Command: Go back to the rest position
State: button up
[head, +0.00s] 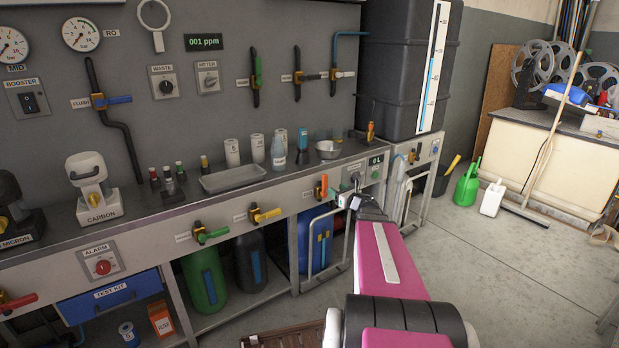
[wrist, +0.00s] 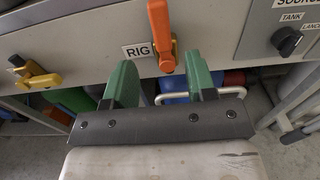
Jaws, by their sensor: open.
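My gripper (wrist: 160,65) shows in the wrist view with its two green fingers spread apart and nothing held between them. It is in front of the bench's front panel, near the valve with the orange handle (wrist: 159,22) beside the RIG label. That handle stands upright, above the gap between the fingers, and looks apart from them. In the head view the orange handle (head: 323,184) is on the bench front. My arm reaches toward the bench there, and the gripper (head: 357,191) is small, with its fingers hard to make out.
The bench front (head: 283,198) carries yellow (head: 266,214) and green (head: 213,235) valve handles. The SOURCE knob (wrist: 287,41) is right of the gripper. Bottles, a tray (head: 233,177) and a bowl (head: 328,149) stand on top. The floor (head: 480,270) at right is mostly clear.

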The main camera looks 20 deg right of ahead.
jog(key=s+a+f+m+g+h, duration=0.3)
jog(key=s+f+m+g+h, duration=0.15)
jog(key=m, duration=0.95)
jog(key=s+a+f+m+g+h, duration=0.35)
jog(key=m+h, duration=0.25)
jog(key=m, duration=0.9)
jog(key=s+a+f+m+g+y, duration=0.4)
jog(key=s+a+m+g, duration=0.5)
jog(key=s+a, duration=0.5)
jog(key=shift+s+f+m, duration=0.55)
jog(key=shift+m, duration=0.55)
